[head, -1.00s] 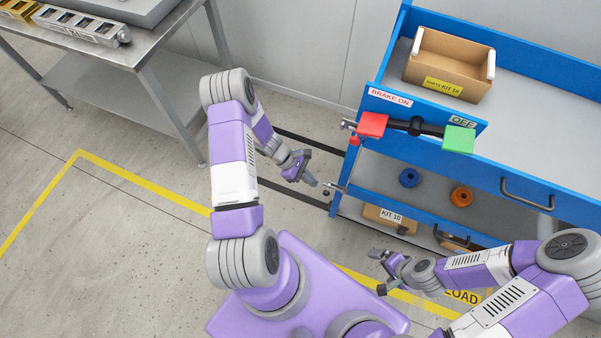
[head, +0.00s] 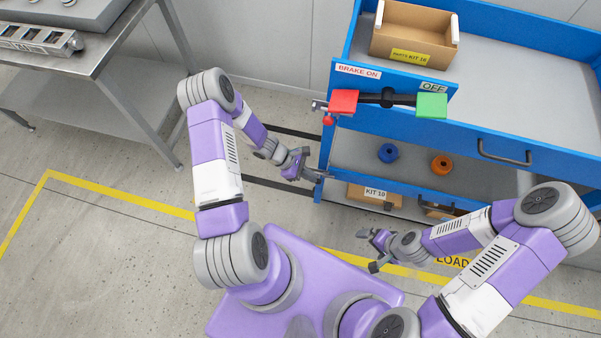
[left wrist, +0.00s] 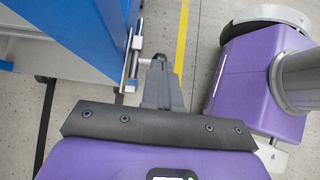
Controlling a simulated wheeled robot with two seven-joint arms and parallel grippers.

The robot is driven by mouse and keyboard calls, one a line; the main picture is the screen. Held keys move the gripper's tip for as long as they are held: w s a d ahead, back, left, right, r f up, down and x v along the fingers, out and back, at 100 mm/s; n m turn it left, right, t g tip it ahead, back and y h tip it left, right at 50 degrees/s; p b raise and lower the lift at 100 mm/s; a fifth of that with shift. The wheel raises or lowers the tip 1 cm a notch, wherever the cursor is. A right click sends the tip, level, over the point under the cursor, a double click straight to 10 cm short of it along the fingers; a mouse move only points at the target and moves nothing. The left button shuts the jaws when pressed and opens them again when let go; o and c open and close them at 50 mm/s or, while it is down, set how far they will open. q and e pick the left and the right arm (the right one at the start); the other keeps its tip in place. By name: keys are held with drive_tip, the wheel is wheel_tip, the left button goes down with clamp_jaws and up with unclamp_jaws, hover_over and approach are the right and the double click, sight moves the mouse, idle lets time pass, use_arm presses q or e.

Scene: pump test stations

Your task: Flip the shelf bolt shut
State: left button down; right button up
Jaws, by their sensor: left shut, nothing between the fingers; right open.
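The shelf bolt (left wrist: 132,62) is a small silver bar with a handle on the side of the blue cart (left wrist: 85,30). In the head view the bolt (head: 325,173) is at the cart's left corner post, level with the lower shelf, and partly covered by my left gripper. My left gripper (head: 316,178) is shut and empty, with its tips right at the bolt. In the left wrist view its fingertips (left wrist: 158,62) are beside the bolt handle; I cannot tell whether they touch. My right gripper (head: 366,250) is open and empty, in front of the cart.
The cart carries a red and green brake bar (head: 388,99) marked BRAKE ON and OFF, above the bolt. A parts box (head: 414,38) stands on top. Blue (head: 388,152) and orange (head: 442,165) parts sit on the lower shelf. A steel table (head: 95,55) stands at the left.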

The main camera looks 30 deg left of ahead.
use_arm(q)
drive_tip(key=shift+d, duration=0.4)
drive_tip(key=p+v, duration=0.5)
drive_tip(key=v, duration=0.9)
drive_tip(key=shift+a+p, duration=0.2)
drive_tip(key=shift+p, duration=0.2)
drive_tip(key=shift+w, duration=0.1)
